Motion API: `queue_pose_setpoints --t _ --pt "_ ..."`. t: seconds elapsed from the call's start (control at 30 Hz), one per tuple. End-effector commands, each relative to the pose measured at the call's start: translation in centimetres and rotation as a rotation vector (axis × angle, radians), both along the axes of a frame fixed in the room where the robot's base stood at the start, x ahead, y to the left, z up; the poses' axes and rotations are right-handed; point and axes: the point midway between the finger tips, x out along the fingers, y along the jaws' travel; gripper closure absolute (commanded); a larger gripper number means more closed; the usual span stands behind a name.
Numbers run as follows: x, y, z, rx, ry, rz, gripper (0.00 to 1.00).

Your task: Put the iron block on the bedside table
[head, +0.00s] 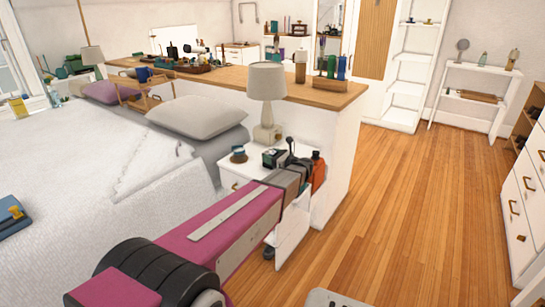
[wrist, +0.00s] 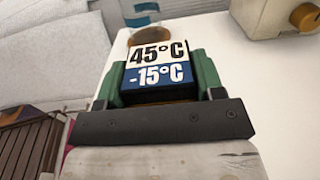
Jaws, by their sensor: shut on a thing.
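My gripper (wrist: 158,78) has green fingers closed on a dark block whose top label reads 45°C and -15°C; I take this to be the iron block (wrist: 160,62). In the head view my gripper (head: 274,157) is at the far end of my arm, over the white bedside table (head: 232,178). The table's white top (wrist: 225,70) lies below the block in the wrist view. I cannot tell whether the block touches the top. In the head view the block is too small to make out clearly.
A lamp (head: 267,95) stands at the table's back. A small blue-topped jar (head: 239,154) is left of my gripper; a glass (wrist: 140,12) shows just beyond the block. The bed (head: 90,165) is at left, a wood-topped partition (head: 325,95) behind. Floor at right is clear.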

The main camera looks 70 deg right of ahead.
Motion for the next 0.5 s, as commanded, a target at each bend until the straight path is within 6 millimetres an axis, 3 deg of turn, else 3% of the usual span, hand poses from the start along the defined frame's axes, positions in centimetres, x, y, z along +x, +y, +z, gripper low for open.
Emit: queue_pose_setpoints --t 0.1,0.13,0.2,0.5 --pt "0.01 -0.01 -0.23 0.0 -0.002 0.0 0.94" --pt "0.01 -0.01 -0.27 0.0 0.0 0.0 0.29" --pt "0.01 -0.01 -0.25 0.0 0.0 0.0 0.13" --pt "0.01 0.01 -0.12 0.0 0.0 0.0 0.13"
